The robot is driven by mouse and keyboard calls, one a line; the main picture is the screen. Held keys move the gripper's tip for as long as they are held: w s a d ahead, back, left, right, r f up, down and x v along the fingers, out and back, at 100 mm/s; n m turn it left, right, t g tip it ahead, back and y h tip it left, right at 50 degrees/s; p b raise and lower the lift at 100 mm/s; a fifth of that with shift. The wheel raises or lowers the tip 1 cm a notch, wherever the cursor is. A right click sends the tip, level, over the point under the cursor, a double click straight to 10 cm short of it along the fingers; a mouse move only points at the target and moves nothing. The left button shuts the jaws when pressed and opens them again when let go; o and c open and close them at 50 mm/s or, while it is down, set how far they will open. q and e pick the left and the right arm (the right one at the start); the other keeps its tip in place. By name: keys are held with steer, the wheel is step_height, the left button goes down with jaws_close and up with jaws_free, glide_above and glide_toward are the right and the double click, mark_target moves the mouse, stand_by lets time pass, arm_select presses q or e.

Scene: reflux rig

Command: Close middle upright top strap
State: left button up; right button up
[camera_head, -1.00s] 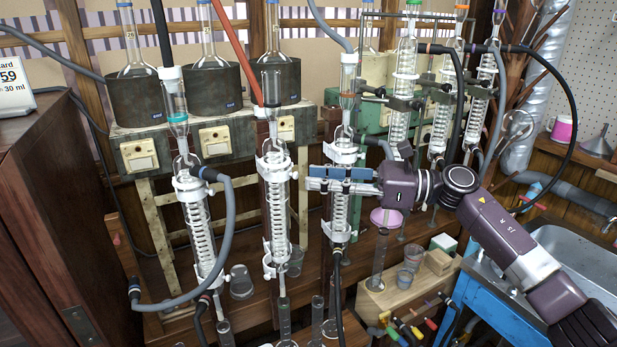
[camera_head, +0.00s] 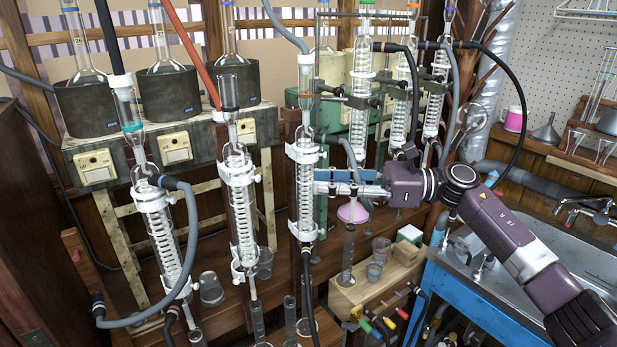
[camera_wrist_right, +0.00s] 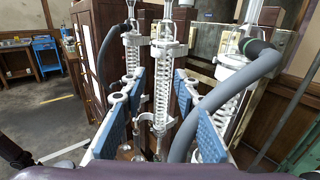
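The middle upright (camera_head: 270,190) carries a clear coiled condenser (camera_head: 243,215). Its white top strap (camera_head: 236,172) wraps the condenser's upper part, with a tab sticking out to the right; I cannot tell whether it is closed. It also shows in the wrist view (camera_wrist_right: 168,48), beyond the fingertips. My right gripper (camera_head: 318,182) is open and empty, its blue-padded fingers at the right edge of the right-hand condenser (camera_head: 304,195) in the head view. In the wrist view my right gripper (camera_wrist_right: 160,110) has its fingers spread, with the middle condenser seen between them, apart from the pads. My left gripper is out of view.
A left condenser (camera_head: 162,235) with a looping grey hose (camera_head: 196,250) stands beyond the middle one. In the wrist view a thick grey hose (camera_wrist_right: 215,98) runs close by the right finger. Heating mantles (camera_head: 170,93) stand behind. A blue-framed sink (camera_head: 470,300) is at the right.

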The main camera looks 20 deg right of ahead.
mark_target(260, 178)
steer(key=a+m+t+h+p, duration=0.1)
steer(key=a+t+p, duration=0.1)
steer(key=p, duration=0.3)
steer(key=w+a+m+t+h+p, duration=0.1)
steer(key=a+m+p, duration=0.1)
steer(key=a+p, duration=0.3)
steer(key=w+a+m+t+h+p, duration=0.1)
steer(key=a+t+p, duration=0.1)
steer(key=p, duration=0.3)
steer(key=shift+w+a+r+t, duration=0.1)
steer(key=shift+a+r+t, duration=0.25)
steer(key=shift+a, duration=0.4)
steer(key=shift+w+a+f+p, duration=0.1)
steer(key=shift+w+a+p, duration=0.25)
steer(key=shift+a, duration=0.1)
jaws_close()
